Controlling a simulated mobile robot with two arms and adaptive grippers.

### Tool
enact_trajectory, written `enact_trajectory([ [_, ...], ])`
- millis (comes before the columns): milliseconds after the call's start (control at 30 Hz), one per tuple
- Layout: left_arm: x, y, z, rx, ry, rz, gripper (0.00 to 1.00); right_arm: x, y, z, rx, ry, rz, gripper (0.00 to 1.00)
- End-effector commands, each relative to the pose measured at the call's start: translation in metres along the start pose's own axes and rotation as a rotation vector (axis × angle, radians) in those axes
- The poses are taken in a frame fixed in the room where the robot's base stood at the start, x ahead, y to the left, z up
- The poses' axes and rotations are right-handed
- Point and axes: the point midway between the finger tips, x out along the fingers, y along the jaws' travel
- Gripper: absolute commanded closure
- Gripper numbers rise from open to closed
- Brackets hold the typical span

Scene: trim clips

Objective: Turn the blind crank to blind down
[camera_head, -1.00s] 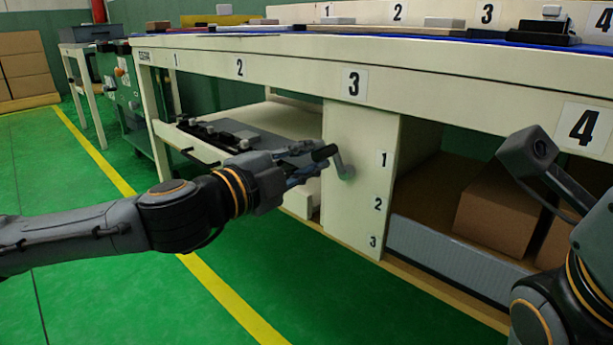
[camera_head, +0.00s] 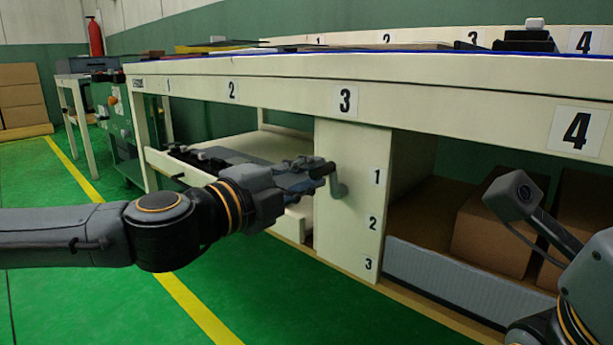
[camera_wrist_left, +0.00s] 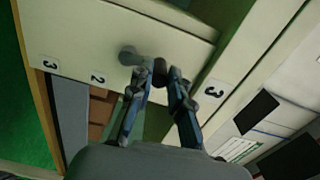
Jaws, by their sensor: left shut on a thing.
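The blind crank (camera_head: 338,182) is a grey arm with a dark handle on the cream panel under the table, left of the labels 1, 2 and 3. Its handle sticks out toward my left gripper (camera_head: 318,168), which is shut on it. In the left wrist view the crank (camera_wrist_left: 130,56) shows at the panel, with the left gripper's fingertips (camera_wrist_left: 166,76) around the dark handle. My right arm (camera_head: 560,240) shows at the right edge, but its fingers are not seen.
The table edge (camera_head: 250,88) runs above the crank. Cardboard boxes (camera_head: 490,235) sit on a lower shelf behind a grey board (camera_head: 440,278). A drawer tray (camera_head: 190,170) with dark parts is left of the panel. Green floor is clear in front.

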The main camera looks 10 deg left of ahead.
Motion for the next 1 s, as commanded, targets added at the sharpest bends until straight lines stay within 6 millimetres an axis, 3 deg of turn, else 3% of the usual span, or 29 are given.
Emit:
enact_trajectory([
  [100,0.0,0.003,-0.003,-0.002,0.008,0.005,1.0,0.0,0.0,0.0,0.0,-0.001,0.0,1.0],
  [133,0.0,0.003,-0.003,-0.002,0.008,0.005,0.8,0.0,0.0,0.0,0.0,-0.001,0.0,1.0],
  [233,0.0,0.002,-0.002,-0.002,0.007,0.005,0.59,0.0,0.0,0.0,0.0,-0.001,0.0,1.0],
  [667,-0.009,0.0,0.001,-0.001,0.0,0.0,0.59,-0.001,0.001,0.002,0.0,-0.006,0.003,1.0],
  [1000,-0.076,-0.001,0.0,0.002,0.001,-0.002,0.59,0.0,0.0,0.001,0.0,-0.002,0.001,1.0],
])
